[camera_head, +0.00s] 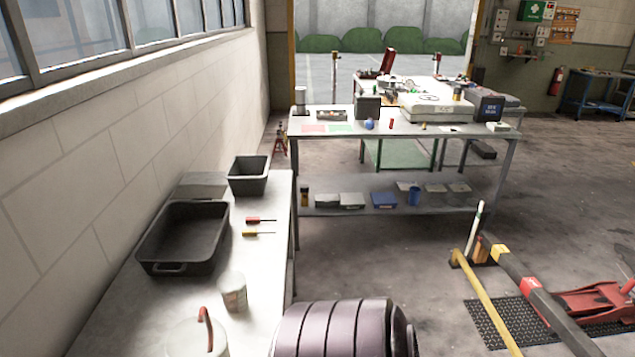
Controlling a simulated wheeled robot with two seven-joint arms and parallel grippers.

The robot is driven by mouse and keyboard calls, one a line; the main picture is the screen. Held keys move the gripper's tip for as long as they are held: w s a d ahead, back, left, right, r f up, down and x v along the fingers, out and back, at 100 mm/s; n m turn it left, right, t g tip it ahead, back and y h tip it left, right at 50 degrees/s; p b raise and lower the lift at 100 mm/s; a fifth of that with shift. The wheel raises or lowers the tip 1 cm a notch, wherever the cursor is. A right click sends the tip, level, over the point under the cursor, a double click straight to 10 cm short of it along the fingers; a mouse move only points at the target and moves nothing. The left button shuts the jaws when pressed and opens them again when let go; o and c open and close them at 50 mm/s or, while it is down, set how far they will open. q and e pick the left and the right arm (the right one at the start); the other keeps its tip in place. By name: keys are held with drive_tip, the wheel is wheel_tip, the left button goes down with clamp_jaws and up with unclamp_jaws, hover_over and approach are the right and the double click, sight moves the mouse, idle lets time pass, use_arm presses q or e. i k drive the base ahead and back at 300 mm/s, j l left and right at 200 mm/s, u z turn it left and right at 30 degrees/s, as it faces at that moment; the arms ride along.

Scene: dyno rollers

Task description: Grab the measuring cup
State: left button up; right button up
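A pale, whitish cup-like container (232,292) stands upright on the grey bench (268,285) at the left; it looks like the measuring cup, but its markings are too small to read. A white rounded vessel with a red handle (205,330) stands in front of it, cut off by the bottom edge. I cannot tell for sure which of the two is the measuring cup. Neither of my grippers is in view.
A black tray (184,236), a dark bin (249,175) and two screwdrivers (260,221) share the bench. A dark ribbed round object (335,330) is beside the bench at the bottom. A cluttered table (325,128) stands ahead. A yellow bar (487,305) and red jack (590,302) lie right.

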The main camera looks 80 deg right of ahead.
sight(236, 302)
drive_tip(key=z, duration=1.9)
drive_tip(key=l, duration=0.3)
drive_tip(key=i+u, duration=0.05)
